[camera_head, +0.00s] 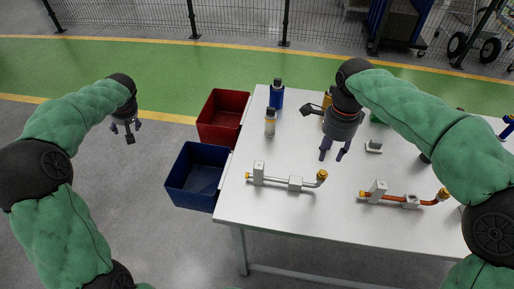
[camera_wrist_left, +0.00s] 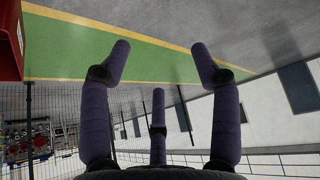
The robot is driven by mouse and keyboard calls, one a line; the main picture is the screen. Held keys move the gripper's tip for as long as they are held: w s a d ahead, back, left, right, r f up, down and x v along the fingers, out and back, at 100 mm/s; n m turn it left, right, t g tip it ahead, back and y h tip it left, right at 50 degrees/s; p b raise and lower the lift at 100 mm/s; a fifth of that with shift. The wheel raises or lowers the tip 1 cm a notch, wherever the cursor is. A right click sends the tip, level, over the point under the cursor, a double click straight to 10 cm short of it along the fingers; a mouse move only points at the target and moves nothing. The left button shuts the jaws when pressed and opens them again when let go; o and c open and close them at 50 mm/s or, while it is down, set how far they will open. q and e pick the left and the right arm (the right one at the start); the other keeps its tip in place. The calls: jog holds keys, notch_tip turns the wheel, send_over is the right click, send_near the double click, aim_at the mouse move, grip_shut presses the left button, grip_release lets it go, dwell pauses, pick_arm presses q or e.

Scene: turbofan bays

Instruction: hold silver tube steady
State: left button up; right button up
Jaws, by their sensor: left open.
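The silver tube (camera_head: 272,181) lies on the white table near its front left, with an upright grey block at its left end, a second block along it and a yellow cap at its right end. My right gripper (camera_head: 333,156) is above the table, behind and slightly right of the tube's capped end. Its fingers point down and apart, with nothing between them. My left gripper (camera_head: 126,133) hangs over the floor left of the bins, far from the tube. It is open and empty in the left wrist view (camera_wrist_left: 160,60).
An orange tube (camera_head: 425,202) with similar blocks lies to the right on the table (camera_head: 300,225). A blue bottle (camera_head: 276,97) and a whitish bottle (camera_head: 270,124) stand behind the silver tube. A red bin (camera_head: 218,132) and a blue bin (camera_head: 190,203) adjoin the table's left edge.

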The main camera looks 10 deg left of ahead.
pick_arm(q)
notch_tip(320, 180, up, 18)
jog(key=d+n+t+y, duration=0.1)
jog(key=n+t, duration=0.1)
jog(key=n, duration=0.5)
jog(key=m+g+h, duration=0.2)
jog(key=g+h, duration=0.3)
jog(key=h, duration=0.2)
send_near(258, 170)
jog(key=shift+w+a+f, duration=0.15)
jog(key=shift+w+f, duration=0.8)
jog(key=shift+w, duration=0.05)
jog(key=shift+s+f, duration=0.15)
jog(key=shift+f, duration=0.4)
notch_tip(258, 170, down, 10)
jog(key=shift+r, duration=0.1)
